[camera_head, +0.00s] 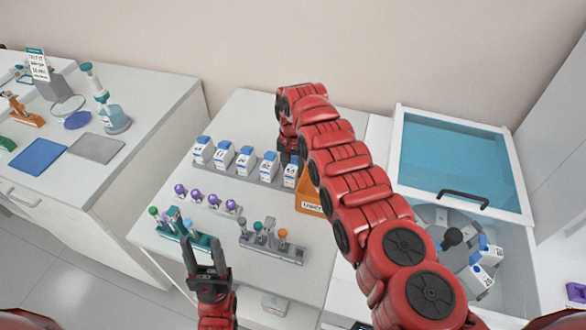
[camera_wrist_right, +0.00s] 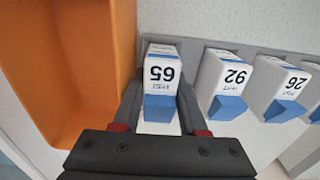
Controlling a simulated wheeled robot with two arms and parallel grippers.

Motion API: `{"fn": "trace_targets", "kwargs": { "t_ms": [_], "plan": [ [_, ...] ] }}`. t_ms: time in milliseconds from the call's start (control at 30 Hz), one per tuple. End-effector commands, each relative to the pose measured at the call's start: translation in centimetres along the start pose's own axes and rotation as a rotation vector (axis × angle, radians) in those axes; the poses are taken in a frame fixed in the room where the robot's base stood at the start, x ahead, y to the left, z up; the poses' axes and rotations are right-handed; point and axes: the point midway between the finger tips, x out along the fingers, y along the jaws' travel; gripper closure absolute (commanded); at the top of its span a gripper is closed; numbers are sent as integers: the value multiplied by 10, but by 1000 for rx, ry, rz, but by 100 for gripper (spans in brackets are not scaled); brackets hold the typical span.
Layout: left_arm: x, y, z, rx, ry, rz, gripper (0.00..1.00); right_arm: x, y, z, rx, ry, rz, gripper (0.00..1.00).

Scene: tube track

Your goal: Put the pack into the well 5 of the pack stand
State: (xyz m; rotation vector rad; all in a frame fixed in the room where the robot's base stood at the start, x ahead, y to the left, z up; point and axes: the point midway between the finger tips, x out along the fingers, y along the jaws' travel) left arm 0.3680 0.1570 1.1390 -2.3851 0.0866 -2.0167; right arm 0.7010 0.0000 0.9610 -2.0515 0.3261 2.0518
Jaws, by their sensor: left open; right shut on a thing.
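The pack stand (camera_head: 232,174) is a grey strip on the middle table, holding a row of white packs with blue ends. My right gripper (camera_head: 290,157) is at the row's right end. In the right wrist view it (camera_wrist_right: 161,108) is shut on the pack marked 65 (camera_wrist_right: 162,75), with a finger on each side. That pack (camera_head: 290,176) is in line with the packs marked 92 (camera_wrist_right: 228,80) and 26 (camera_wrist_right: 284,88). Its base is hidden, so I cannot tell how deep it sits. My left gripper (camera_head: 206,258) is open and empty near the table's front.
An orange bin (camera_head: 309,202) stands close beside the gripped pack. Racks with purple-capped (camera_head: 212,201), green (camera_head: 185,232) and mixed tubes (camera_head: 272,246) are nearer me. At right, a chest with a raised blue lid (camera_head: 455,155) holds other packs (camera_head: 482,276).

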Motion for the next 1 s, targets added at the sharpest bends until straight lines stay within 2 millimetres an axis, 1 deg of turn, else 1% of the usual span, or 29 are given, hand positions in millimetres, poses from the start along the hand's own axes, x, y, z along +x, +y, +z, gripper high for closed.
{"fn": "trace_targets", "kwargs": {
  "t_ms": [100,933,967,1000],
  "plan": [
    [-5,0,1,0,0,0,50,4,0,0,0,0,0,100],
    [-6,0,1,0,0,0,50,6,0,0,0,0,0,100],
    [-6,0,1,0,0,0,50,6,0,0,0,0,0,53],
    [-6,0,1,0,0,0,50,6,0,0,0,0,0,46]
  ]
}}
